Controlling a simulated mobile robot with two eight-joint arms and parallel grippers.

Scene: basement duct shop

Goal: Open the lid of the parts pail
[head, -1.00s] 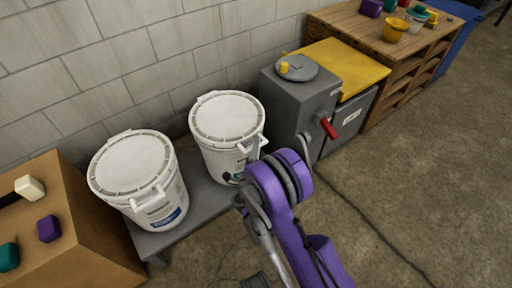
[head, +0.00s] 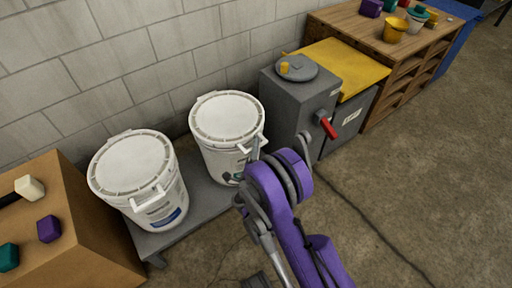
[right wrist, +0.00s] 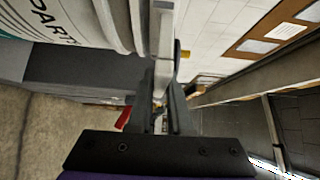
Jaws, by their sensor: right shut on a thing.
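The parts pail is the right one of two white pails, with the letters "PART" showing on its side (right wrist: 55,22) in the right wrist view. In the head view its white lid (head: 227,117) lies flat and closed on the rim. A white handle tab sticks out at the lid's front right; in the right wrist view the tab (right wrist: 163,40) runs between my fingers. My right gripper (head: 252,149) is shut on this tab, beside the pail's upper wall. My purple forearm hides part of the floor in front. My left gripper is not in view.
A second white lidded pail (head: 135,165) stands left on the same low grey bench (head: 205,198). A grey box with a red lever (head: 326,126) stands close on the right. A brown box (head: 95,225) with small objects is at far left. The floor at right is clear.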

